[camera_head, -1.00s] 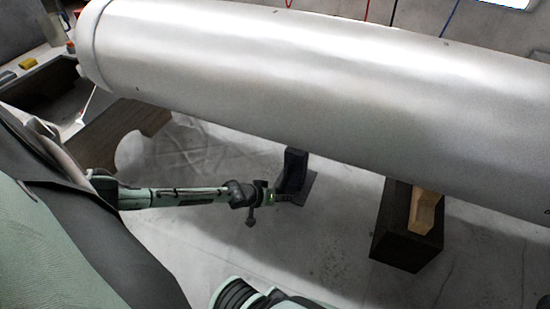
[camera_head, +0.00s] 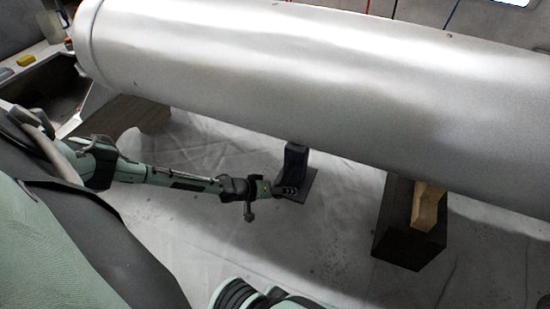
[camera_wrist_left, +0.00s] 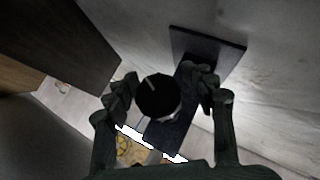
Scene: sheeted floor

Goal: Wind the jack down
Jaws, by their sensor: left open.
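The dark jack (camera_head: 296,164) stands on its flat base plate on the sheeted floor, under a large silver cylinder (camera_head: 300,75). My left gripper (camera_head: 286,191) is at the jack's near lower side. In the left wrist view, a round black knob (camera_wrist_left: 157,97) with a pale line mark sits between the open fingers of the left gripper (camera_wrist_left: 163,92). Contact with the fingers cannot be told. The jack's base plate (camera_wrist_left: 215,45) shows beyond the fingers. The jack's top is partly hidden under the cylinder in the head view.
A dark block with a wooden wedge (camera_head: 427,206) supports the cylinder at the right. Another wooden block (camera_head: 128,112) stands under its left end. A grey bench with a recess (camera_head: 50,90) is at far left.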

